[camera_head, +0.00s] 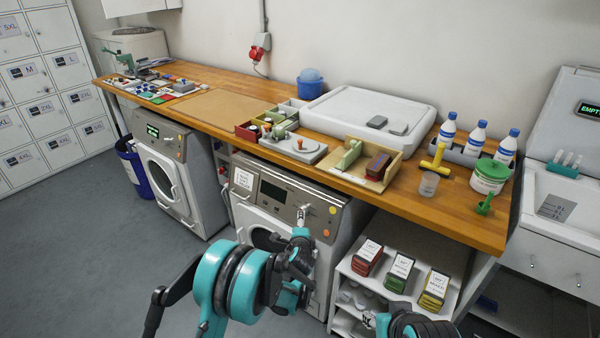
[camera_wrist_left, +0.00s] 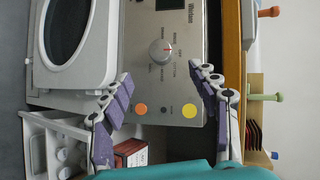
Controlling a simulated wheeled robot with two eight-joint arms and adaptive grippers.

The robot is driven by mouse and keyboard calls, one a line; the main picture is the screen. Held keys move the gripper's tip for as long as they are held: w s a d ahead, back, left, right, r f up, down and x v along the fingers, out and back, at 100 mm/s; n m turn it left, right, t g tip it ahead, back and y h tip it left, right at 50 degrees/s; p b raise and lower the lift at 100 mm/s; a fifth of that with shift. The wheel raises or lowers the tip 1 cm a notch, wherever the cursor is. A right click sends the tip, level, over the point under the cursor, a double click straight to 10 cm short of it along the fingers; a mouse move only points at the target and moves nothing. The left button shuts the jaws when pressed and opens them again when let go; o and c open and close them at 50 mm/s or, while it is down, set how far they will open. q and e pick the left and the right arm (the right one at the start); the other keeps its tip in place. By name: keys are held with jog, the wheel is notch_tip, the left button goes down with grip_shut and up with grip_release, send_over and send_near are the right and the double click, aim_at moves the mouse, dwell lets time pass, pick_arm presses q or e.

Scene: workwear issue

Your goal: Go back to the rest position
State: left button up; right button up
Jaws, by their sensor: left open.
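My left gripper (camera_head: 301,226) is in front of the middle washing machine (camera_head: 290,195), below the counter edge. In the left wrist view its two purple-padded fingers (camera_wrist_left: 160,78) stand wide apart with nothing between them. The machine's panel, with its round knob (camera_wrist_left: 162,51) and orange and yellow buttons, shows behind the gap. Whether the fingers touch the machine cannot be told, but no contact shows. A dark part of my right arm (camera_head: 418,326) shows at the bottom edge; its fingers are not clear.
The wooden counter (camera_head: 400,200) carries trays, boxes, bottles and a white tub (camera_head: 490,177). A shelf with red, green and yellow boxes (camera_head: 400,272) stands below, near my right arm. A second washer (camera_head: 170,170) and lockers (camera_head: 45,90) are left.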

pick_arm(q)
jog(key=s+a+r+n+g+y, duration=0.1)
jog(key=s+a+r+n+g, duration=0.2)
jog(key=s+a+r+n, duration=0.85)
jog(key=s+a+r+n+g, duration=0.1)
jog(key=s+a+n, duration=0.2)
jog(key=s, duration=1.1)
jog(key=s+a+r+n+g, duration=0.1)
jog(key=s+a+n+g, duration=0.1)
jog(key=s, duration=1.2)
jog(key=shift+s+a+n+h, duration=0.3)
jog(key=shift+a+n+h, duration=0.1)
jog(key=shift+a+n, duration=0.55)
jog(key=shift+d, duration=0.15)
